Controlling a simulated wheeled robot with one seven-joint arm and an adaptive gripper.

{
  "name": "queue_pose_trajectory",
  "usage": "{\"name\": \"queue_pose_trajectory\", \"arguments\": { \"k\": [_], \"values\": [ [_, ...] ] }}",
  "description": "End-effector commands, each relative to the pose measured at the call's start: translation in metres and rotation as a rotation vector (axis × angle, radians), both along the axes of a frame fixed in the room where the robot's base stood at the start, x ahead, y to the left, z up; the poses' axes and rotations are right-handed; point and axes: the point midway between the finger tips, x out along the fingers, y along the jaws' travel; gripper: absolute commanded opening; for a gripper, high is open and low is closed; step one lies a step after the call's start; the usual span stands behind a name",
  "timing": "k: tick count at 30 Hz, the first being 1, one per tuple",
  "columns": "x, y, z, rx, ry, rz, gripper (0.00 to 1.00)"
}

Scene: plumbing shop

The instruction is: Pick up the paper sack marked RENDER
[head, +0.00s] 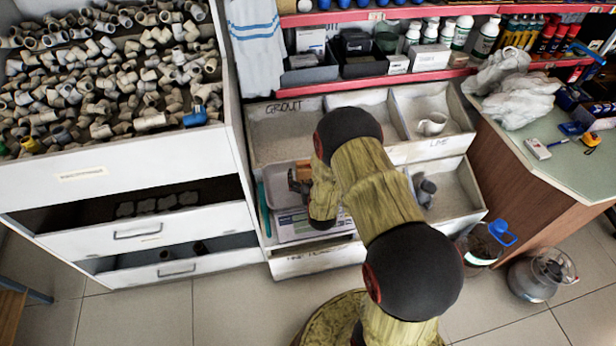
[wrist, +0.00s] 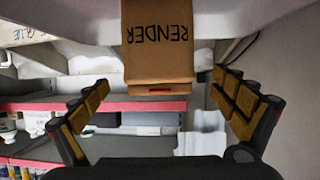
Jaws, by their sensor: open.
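The brown paper sack marked RENDER (wrist: 158,45) is at the top middle of the wrist view, with its lettering upside down. My gripper (wrist: 160,84) is open, one finger on each side of the sack in the picture. Gaps show between the fingers and the sack, and I cannot tell how far ahead of the fingertips it is. In the head view my gripper (head: 299,184) is low in the bin unit, partly behind my arm. I cannot make out the sack there.
A pale tray (head: 276,197) lies beside my gripper in the bin unit. The GROUT bin (head: 284,128) is above, and the LIME bin holds a pale scoop (head: 432,124). A drawer cabinet (head: 95,185) of pipe fittings stands left.

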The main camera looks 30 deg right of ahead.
Motion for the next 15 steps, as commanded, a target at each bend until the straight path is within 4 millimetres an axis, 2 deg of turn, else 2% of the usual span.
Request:
{"name": "queue_pose_trajectory", "arguments": {
  "k": [9, 15],
  "values": [
    [0.034, -0.014, -0.021, 0.001, -0.001, 0.000, 0.97],
    [0.040, -0.016, -0.020, 0.000, -0.001, 0.000, 0.97]
  ]
}}
